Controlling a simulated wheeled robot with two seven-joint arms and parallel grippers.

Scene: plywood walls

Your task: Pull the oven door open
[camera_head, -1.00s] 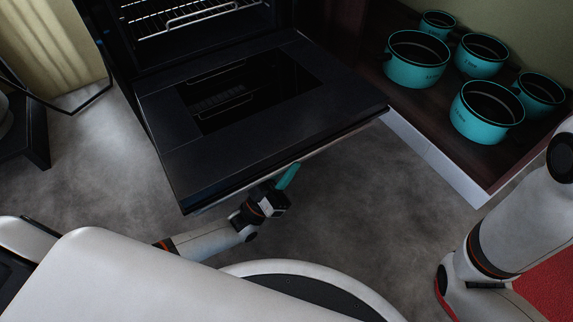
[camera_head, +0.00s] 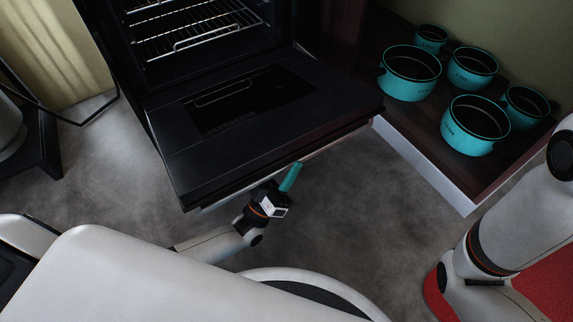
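The black oven door (camera_head: 225,150) is folded down and lies open, close to level, in front of the oven (camera_head: 105,50). The oven's inside with its wire racks (camera_head: 190,30) shows behind it. My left gripper (camera_head: 288,180) is just below the door's front edge, with one teal finger visible. The door hides the other finger or it is out of sight, so I cannot tell whether the gripper is open or touches the door's handle. My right arm (camera_head: 500,220) is at the right edge, and its gripper is not in view.
Several teal pots (camera_head: 410,73) stand in a wide open drawer (camera_head: 430,170) right of the oven. A dark low stand (camera_head: 40,160) is at the left. Grey floor (camera_head: 350,210) is clear between the door and the drawer.

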